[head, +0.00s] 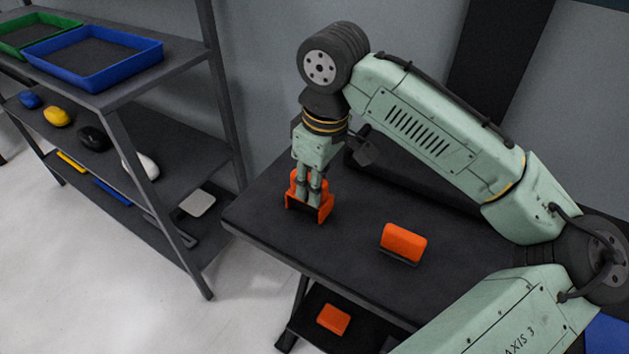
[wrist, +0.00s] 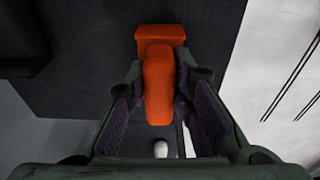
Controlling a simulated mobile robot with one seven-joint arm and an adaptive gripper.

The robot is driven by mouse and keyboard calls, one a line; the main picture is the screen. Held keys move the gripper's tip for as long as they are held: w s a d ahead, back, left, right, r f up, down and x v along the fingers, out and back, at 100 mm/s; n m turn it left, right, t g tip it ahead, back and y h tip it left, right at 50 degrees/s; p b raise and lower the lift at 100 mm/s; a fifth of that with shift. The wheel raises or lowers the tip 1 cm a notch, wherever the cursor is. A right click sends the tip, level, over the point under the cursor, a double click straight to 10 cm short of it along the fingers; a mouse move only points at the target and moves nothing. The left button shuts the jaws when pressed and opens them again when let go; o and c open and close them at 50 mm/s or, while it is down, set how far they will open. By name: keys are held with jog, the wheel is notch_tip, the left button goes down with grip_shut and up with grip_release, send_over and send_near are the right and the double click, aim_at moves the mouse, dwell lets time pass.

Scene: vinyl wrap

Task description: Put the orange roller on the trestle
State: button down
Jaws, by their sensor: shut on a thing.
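My gripper (head: 314,188) is shut on an orange tool, which I take to be the orange roller (head: 322,210). It has an upright handle and a wider lower head with a dark underside. In the wrist view its handle (wrist: 159,85) sits between my two fingers (wrist: 158,95), with the wider head beyond. The dark table, which I take to be the trestle (head: 275,235), lies under it. The tool is over the table's left part; I cannot tell whether it touches the top.
An orange block with a dark base (head: 403,242) stands on the table to the right. Another orange piece (head: 333,318) lies on a lower shelf. A rack at left holds a blue tray (head: 95,80), a green tray (head: 35,48) and several small rounded items.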

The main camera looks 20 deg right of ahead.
jog(key=shift+s+f, duration=0.15)
jog(key=shift+f, duration=0.35)
jog(key=c, duration=1.4)
grip_release()
jog(key=shift+f, duration=0.15)
jog(key=r, duration=0.9)
jog(key=s+r, duration=0.1)
jog(key=r, duration=0.3)
jog(key=shift+d+r, duration=0.25)
jog(key=shift+d, duration=0.15)
